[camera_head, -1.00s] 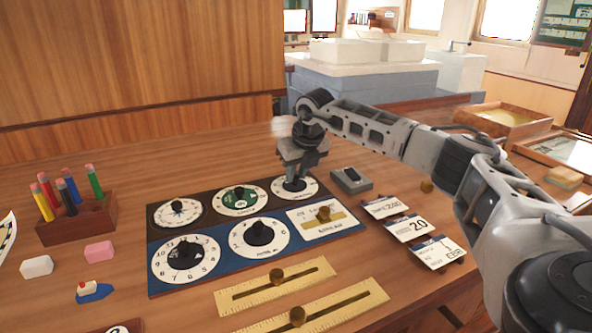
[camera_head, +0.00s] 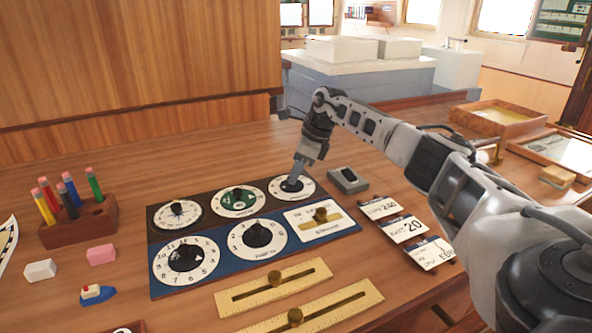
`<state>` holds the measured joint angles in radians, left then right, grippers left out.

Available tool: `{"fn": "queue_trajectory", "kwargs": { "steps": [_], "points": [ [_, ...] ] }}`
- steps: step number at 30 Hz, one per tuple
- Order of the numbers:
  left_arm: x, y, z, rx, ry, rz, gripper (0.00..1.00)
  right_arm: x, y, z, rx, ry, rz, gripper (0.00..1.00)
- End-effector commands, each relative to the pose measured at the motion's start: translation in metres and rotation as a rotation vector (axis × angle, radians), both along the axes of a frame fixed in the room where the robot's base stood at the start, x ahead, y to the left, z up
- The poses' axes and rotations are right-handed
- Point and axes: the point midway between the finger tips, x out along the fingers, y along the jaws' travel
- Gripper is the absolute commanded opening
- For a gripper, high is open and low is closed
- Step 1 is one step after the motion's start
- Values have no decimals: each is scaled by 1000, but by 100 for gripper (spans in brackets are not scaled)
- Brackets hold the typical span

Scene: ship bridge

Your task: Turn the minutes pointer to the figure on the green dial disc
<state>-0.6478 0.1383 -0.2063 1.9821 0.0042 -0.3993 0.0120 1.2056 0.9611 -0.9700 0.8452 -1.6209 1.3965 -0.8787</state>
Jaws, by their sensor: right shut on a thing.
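A panel board (camera_head: 225,262) lies on the desk with several round dials with black knobs. In its back row, a white dial with a green centre (camera_head: 238,201) sits in the middle. The white dial (camera_head: 306,188) at the back right is partly hidden by my right gripper (camera_head: 293,181), which points down and is shut on that dial's knob. The knob is mostly hidden by the fingers. In the front row are a large clock-like dial (camera_head: 185,262) and another numbered dial (camera_head: 257,240). The dial captions are too small to read surely. My left gripper is not in view.
A grey box with a black knob (camera_head: 348,180) stands close right of the panel. Number cards (camera_head: 410,229) and brass slide rulers (camera_head: 273,289) lie nearer. A pen block (camera_head: 80,227) and erasers (camera_head: 101,254) are at left.

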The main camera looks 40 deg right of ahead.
Motion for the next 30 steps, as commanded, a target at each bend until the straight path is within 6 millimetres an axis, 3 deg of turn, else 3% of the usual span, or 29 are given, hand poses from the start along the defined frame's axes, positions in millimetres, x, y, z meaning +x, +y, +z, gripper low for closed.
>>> {"fn": "queue_trajectory", "kwargs": {
  "steps": [12, 27, 28, 30],
  "points": [
    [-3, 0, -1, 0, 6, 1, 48, 3, -2, 3, -1, -9, 161, 0],
    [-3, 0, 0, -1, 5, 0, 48, 3, -2, 3, -2, -10, 176, 0],
    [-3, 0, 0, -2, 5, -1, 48, 3, -2, 3, -2, -10, 176, 27],
    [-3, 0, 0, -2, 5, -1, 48, 3, -2, 3, -2, -9, 177, 43]
  ]
}}
